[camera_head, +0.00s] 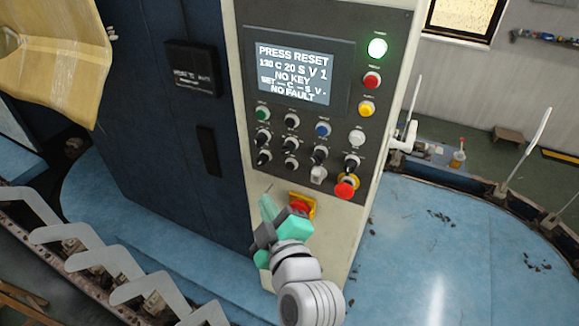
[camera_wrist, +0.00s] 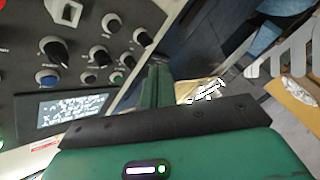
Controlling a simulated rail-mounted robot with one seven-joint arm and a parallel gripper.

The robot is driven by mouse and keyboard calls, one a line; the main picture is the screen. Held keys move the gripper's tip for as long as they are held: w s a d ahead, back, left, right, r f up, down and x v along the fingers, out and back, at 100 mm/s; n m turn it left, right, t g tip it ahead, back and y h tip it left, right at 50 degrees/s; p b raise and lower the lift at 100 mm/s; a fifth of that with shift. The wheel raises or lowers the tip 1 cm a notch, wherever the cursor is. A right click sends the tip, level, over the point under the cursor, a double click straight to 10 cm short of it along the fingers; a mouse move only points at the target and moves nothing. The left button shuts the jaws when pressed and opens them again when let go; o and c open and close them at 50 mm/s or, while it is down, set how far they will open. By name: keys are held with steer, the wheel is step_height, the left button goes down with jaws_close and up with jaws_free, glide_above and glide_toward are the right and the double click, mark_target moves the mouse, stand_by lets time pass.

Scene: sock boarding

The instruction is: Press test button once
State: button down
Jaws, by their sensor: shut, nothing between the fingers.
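The control panel (camera_head: 330,18) carries rows of small buttons and knobs below a lit screen (camera_head: 294,72). The screen reads "PRESS RESET", "NO KEY" and "NO FAULT". A green button (camera_head: 262,113), a blue button (camera_head: 323,129) and a white button (camera_head: 357,138) show among black knobs. The labels are too small to read, so I cannot tell which is the test button. My gripper (camera_head: 267,207) is shut and empty, below the knob rows and in front of the cabinet's lower front. In the wrist view its fingers (camera_wrist: 158,85) point toward the panel's edge, and the screen (camera_wrist: 62,112) is at left.
A red mushroom button (camera_head: 346,187) sits at the panel's lower right. Another red button (camera_head: 300,206) in a yellow surround is partly hidden by my gripper. A green lamp (camera_head: 377,47) is lit. Grey sock-shaped boards (camera_head: 105,262) stand at lower left. Blue floor is open at right.

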mark_target(290, 166)
steer(key=w+d+b, duration=0.3)
steer(key=w+d, duration=0.1)
steer(key=w, duration=0.3)
stand_by(0.3)
steer(key=shift+b, duration=0.35)
stand_by(1.4)
steer(key=shift+w+d+b, duration=0.1)
steer(key=shift+w+b, duration=0.2)
steer(key=shift+b, duration=0.1)
steer(key=shift+w+d+b, duration=0.25)
steer(key=shift+w+b, duration=0.1)
steer(key=shift+b, duration=0.1)
stand_by(0.6)
steer(key=shift+s, duration=0.1)
steer(key=shift+s+a, duration=0.4)
steer(key=shift+s, duration=0.2)
